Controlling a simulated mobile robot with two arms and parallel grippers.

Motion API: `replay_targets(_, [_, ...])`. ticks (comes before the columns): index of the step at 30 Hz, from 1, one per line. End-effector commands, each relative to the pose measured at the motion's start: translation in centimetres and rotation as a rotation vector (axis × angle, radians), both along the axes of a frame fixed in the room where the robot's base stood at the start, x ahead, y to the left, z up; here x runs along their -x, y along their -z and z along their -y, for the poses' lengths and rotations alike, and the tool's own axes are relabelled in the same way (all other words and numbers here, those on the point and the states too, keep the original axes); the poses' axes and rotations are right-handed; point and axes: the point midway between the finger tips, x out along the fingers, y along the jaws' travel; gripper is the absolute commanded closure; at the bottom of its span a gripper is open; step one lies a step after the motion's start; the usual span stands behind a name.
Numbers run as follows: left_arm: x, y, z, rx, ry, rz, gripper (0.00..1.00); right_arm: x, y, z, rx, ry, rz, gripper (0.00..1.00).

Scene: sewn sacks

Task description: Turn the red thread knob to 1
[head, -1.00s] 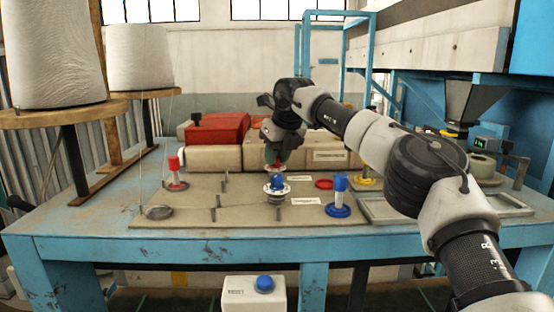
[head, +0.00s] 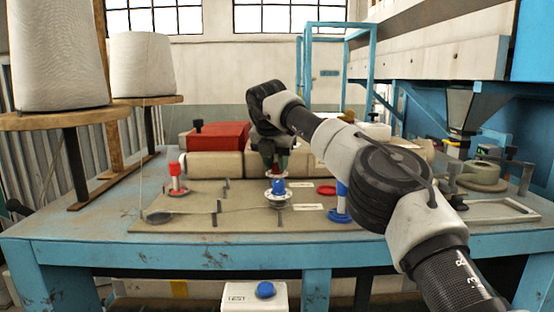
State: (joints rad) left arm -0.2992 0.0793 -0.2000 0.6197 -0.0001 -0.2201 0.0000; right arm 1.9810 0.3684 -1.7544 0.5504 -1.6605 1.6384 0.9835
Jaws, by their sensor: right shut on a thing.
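The red thread knob (head: 277,173) shows as a small red piece on a pale dial, just behind the blue knob (head: 278,187) in the middle of the mat. My right gripper (head: 276,164) points down from above and is shut on the red knob. The fingers and the wrist cover most of the knob, and its pointer and number marks are too small to read. My left gripper is not in view.
A red post (head: 176,179) stands on the left of the grey mat (head: 185,218), and a blue post (head: 341,202) on the right. Several sacks and a red box (head: 219,137) lie behind. Large thread cones (head: 142,65) stand at left.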

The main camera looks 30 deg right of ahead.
Motion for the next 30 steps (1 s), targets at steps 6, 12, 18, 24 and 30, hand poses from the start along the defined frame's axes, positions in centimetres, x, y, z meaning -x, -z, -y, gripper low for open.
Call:
replay_targets(6, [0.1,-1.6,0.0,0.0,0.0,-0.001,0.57,-0.1,-0.4,-0.2,0.001,0.188,0.0,0.98])
replay_targets(12, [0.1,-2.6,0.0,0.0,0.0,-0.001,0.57,-0.2,-0.4,-0.2,-0.001,0.325,0.002,0.98])
replay_targets(18, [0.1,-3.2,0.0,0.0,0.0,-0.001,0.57,-0.3,-0.2,-0.3,-0.001,0.414,0.001,0.98])
replay_targets(24, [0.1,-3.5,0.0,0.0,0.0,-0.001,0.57,-0.3,-0.2,-0.2,-0.001,0.457,0.003,0.98])
replay_targets(30, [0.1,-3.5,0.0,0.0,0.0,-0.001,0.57,-0.3,-0.1,-0.2,-0.001,0.467,0.003,0.98])
